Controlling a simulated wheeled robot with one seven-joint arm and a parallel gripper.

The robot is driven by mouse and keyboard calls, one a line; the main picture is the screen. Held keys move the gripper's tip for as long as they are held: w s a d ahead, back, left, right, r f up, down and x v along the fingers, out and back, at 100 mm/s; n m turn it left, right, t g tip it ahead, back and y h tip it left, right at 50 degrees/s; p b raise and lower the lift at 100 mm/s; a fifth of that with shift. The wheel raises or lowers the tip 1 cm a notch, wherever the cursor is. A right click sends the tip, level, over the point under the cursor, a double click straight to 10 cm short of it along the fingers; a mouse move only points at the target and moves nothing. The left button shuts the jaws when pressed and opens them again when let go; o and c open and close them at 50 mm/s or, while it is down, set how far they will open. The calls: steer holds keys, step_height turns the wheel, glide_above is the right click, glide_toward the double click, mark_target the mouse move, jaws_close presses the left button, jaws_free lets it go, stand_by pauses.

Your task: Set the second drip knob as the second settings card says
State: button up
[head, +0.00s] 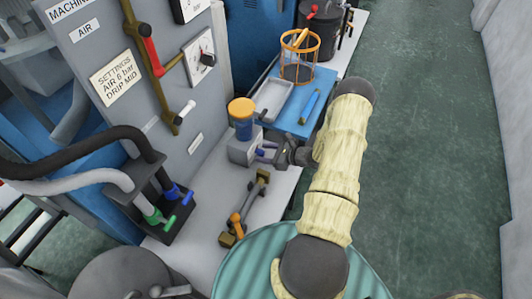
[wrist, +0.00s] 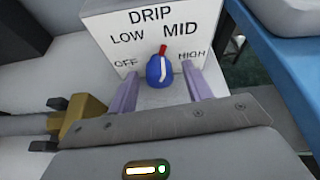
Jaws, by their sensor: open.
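A settings card (head: 117,80) on the grey panel reads "AIR 6 bar, DRIP MID"; I cannot tell its number in the row. The drip box (head: 243,148) stands on the bench under an amber-topped jar (head: 241,115). In the wrist view its face (wrist: 145,35) is marked OFF, LOW, MID and HIGH. Its blue drip knob (wrist: 157,71) has a red-tipped pointer, directed up between LOW and MID, slightly right. My gripper (wrist: 160,86) is open, its two purple fingers on either side of the knob with visible gaps. It also shows beside the box in the head view (head: 266,154).
A brass-ended fitting (head: 245,208) lies close in front of the box. Behind are a blue mat with a grey tray (head: 269,101) and an orange wire basket (head: 299,62). Green and blue valves (head: 165,208) with hoses stand left. The floor at right is clear.

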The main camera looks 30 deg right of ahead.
steer(key=c, duration=1)
steer(key=shift+o, duration=0.2)
steer(key=shift+m+g+y+b, duration=0.3)
steer(key=shift+m+b, duration=0.15)
steer(key=shift+m, duration=0.05)
steer(key=o, duration=1)
steer(key=shift+c, duration=0.2)
